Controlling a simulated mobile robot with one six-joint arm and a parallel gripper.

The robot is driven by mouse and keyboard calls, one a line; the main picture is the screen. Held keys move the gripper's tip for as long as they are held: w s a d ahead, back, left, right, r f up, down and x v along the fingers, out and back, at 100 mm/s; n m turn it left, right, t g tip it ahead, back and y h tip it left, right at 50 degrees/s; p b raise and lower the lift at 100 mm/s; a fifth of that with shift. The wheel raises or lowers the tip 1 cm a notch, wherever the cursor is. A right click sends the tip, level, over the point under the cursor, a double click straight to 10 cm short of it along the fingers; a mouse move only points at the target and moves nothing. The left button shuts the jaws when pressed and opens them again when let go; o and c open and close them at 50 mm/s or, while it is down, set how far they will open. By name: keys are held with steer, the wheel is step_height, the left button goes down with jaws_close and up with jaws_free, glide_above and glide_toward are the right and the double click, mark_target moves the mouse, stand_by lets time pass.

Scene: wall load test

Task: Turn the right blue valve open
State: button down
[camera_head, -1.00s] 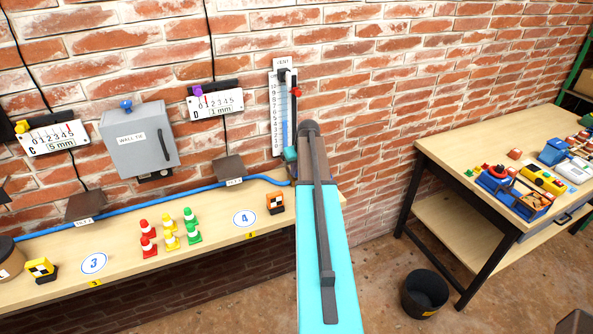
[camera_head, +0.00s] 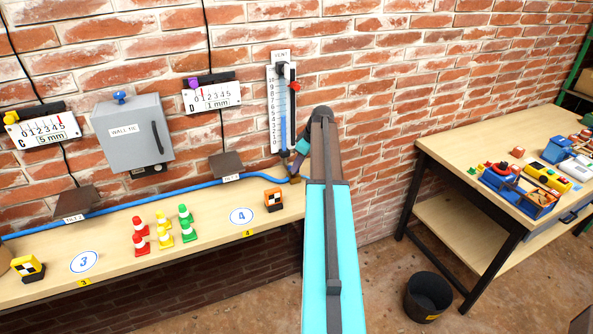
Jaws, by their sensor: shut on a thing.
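The vent gauge (camera_head: 274,112), a tall white scale with a blue column, hangs on the brick wall at the centre. A blue hose (camera_head: 190,190) runs along the wall to its foot. The right blue valve is at this foot, mostly hidden by my gripper and too small to make out. A small brassy piece (camera_head: 296,180) shows just below.
A shelf (camera_head: 210,222) below holds several small cones (camera_head: 163,232) and checkered blocks (camera_head: 273,199). A grey box (camera_head: 133,135) with a blue knob (camera_head: 121,97) hangs left. A workbench (camera_head: 450,150) and black bucket (camera_head: 427,296) stand right.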

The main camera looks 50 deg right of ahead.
steer(key=n+b, duration=0.1)
steer(key=n, duration=0.1)
steer(key=n+y+b, duration=0.1)
steer(key=n, duration=0.1)
steer(key=d+n+g+y+b, duration=0.1)
steer(key=n, duration=0.1)
steer(key=shift+w+f+b, duration=0.1)
steer(key=shift+w+b, duration=0.25)
steer(key=shift+b, duration=0.05)
steer(key=n+b, duration=0.1)
steer(key=n, duration=0.1)
steer(key=n+g, duration=0.1)
steer(key=n, duration=0.1)
steer(key=shift+w+d+g+y+b, duration=0.1)
steer(key=shift+w+g+y+b, duration=0.05)
steer(key=shift+g+y+b, duration=0.2)
steer(key=shift+n, duration=0.4)
steer(key=c, duration=1.8)
jaws_free()
